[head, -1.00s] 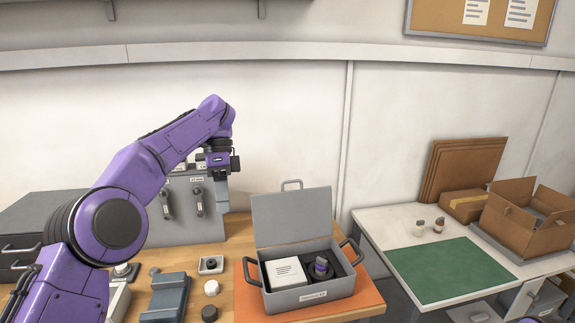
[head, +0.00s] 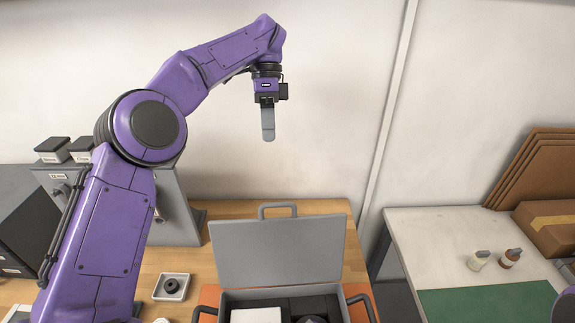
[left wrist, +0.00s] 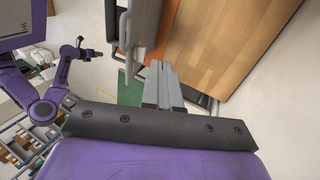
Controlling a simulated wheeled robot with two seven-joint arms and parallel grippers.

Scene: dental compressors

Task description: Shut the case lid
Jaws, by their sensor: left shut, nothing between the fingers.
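The grey case (head: 344,310) stands at the bottom of the head view, cut off by the frame edge. Its lid (head: 278,250) is open and stands nearly upright at the back, with a handle (head: 277,207) on its top edge. A white item and dark parts show inside. My left gripper (head: 268,138) is shut and empty, pointing down, above the lid in the picture and apart from it.
The case sits on an orange mat (head: 208,300) on the wooden table (head: 185,262). A small tray (head: 171,287) lies to its left. A white table (head: 435,240) with a green mat (head: 490,303), two small bottles and cardboard boxes is at right. The wall is behind.

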